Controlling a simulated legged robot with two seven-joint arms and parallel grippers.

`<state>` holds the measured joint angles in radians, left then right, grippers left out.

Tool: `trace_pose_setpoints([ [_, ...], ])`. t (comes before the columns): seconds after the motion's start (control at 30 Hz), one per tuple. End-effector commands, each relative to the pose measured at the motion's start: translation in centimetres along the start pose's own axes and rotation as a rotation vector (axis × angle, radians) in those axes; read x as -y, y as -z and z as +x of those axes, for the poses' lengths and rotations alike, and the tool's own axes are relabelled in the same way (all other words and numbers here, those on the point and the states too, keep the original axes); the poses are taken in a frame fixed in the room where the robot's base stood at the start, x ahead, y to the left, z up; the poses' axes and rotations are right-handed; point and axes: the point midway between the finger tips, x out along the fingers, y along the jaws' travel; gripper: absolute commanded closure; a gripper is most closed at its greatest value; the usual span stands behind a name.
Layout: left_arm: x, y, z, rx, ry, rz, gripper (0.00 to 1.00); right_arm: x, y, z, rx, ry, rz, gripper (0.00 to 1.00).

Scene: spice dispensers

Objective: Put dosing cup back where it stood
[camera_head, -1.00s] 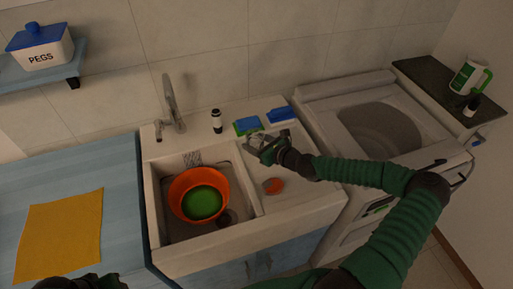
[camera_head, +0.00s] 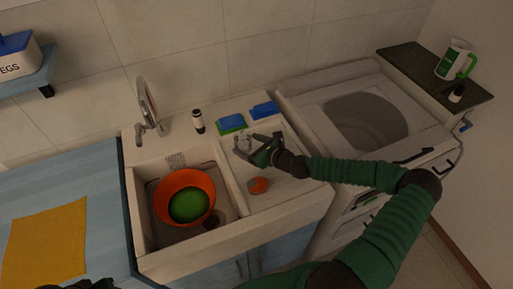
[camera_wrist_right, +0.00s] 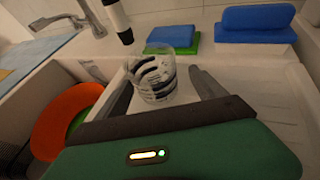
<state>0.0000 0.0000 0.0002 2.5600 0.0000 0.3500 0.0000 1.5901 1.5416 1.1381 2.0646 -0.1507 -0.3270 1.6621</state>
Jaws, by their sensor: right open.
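The dosing cup looks like a small clear cup with dark marks (camera_wrist_right: 152,78). In the right wrist view it stands upright on the white drainboard, between the two dark fingers of my right gripper (camera_wrist_right: 160,98). The fingers are open, with a visible gap to the cup on the right side; I cannot tell whether the left finger touches it. In the head view my right gripper (camera_head: 254,143) is low over the drainboard (camera_head: 285,185), and the cup is hard to make out there. Only a dark piece of my left gripper (camera_head: 92,284) shows at the bottom edge.
Behind the cup are a green-and-blue sponge (camera_head: 231,123), a blue block (camera_head: 264,109) and a dark-and-white bottle (camera_head: 198,121). An orange round item (camera_head: 258,185) lies in front. The sink at left holds an orange bowl (camera_head: 165,205). A washing machine (camera_head: 315,105) stands at right.

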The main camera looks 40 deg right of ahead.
Motion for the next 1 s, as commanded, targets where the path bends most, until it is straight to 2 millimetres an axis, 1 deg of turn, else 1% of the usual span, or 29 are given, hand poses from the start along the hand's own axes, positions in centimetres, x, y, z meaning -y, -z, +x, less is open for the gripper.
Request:
trace_pose_setpoints([
  [0.03, 0.0, 0.0, 0.1, 0.0, 0.0, 0.0, 0.64, 0.1, 0.1, -1.3, 0.0, 0.003, 0.001, 0.2],
  [0.2, 0.0, -0.1, 0.2, 0.0, 0.0, 0.0, 0.64, -0.2, -0.1, -5.8, 0.0, 0.004, -0.002, 0.2],
  [0.3, 0.0, 0.0, 0.2, 0.0, 0.0, 0.0, 0.64, -0.2, -0.1, -8.0, -0.001, 0.004, -0.003, 0.2],
  [0.4, 0.0, 0.0, 0.1, 0.0, 0.0, 0.0, 0.64, -0.1, -0.1, -9.4, -0.001, 0.002, -0.002, 0.2],
  [0.53, 0.0, 0.0, 0.1, 0.0, 0.0, 0.0, 0.64, 0.0, -0.1, -10.1, 0.0, 0.0, -0.001, 0.2],
  [1.0, 0.0, 0.0, 0.1, 0.0, 0.0, 0.0, 0.64, -0.2, -0.1, -10.1, 0.0, 0.0, -0.003, 0.2],
])
